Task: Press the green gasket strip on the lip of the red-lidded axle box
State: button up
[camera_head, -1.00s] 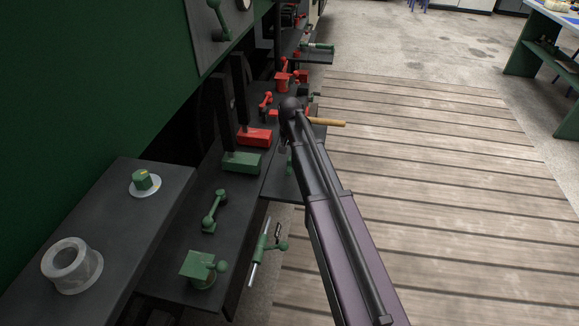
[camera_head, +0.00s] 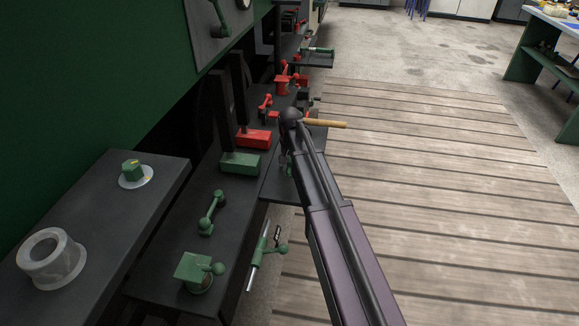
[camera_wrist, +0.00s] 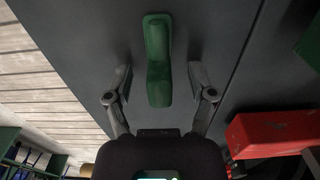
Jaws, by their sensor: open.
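In the wrist view a long, slightly bent green piece (camera_wrist: 158,60), which may be the gasket strip, lies on a dark flat surface. My gripper (camera_wrist: 160,72) is open, with one finger on each side of it and a gap on both sides. I cannot tell the height between fingertips and surface. A red block (camera_wrist: 270,133) is at the right; a red block with a dark upright behind it (camera_head: 254,138) stands on the bench in the head view. I cannot tell which red thing is the axle box lid. My arm hides most of the gripper in the head view.
A matching green block (camera_head: 240,163) sits close to the red one. Green levers (camera_head: 209,213) and a green box (camera_head: 196,270) are nearer. A grey ring (camera_head: 50,260) and a green nut (camera_head: 132,170) sit on the left bench. Wooden decking (camera_head: 430,200) at right is clear.

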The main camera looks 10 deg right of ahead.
grip_shut()
jog(key=shift+r, duration=0.15)
dwell(0.4)
notch_tip(320, 180, up, 3)
jog(key=p, duration=0.3)
jog(key=s, duration=0.5)
jog(key=s+a+r+p, duration=0.1)
jog(key=s, duration=0.4)
jog(key=s+a+p, duration=0.1)
jog(key=s, duration=0.5)
jog(key=shift+r, duration=0.35)
notch_tip(320, 180, up, 14)
jog(key=p, duration=1.4)
jog(key=shift+f, duration=0.1)
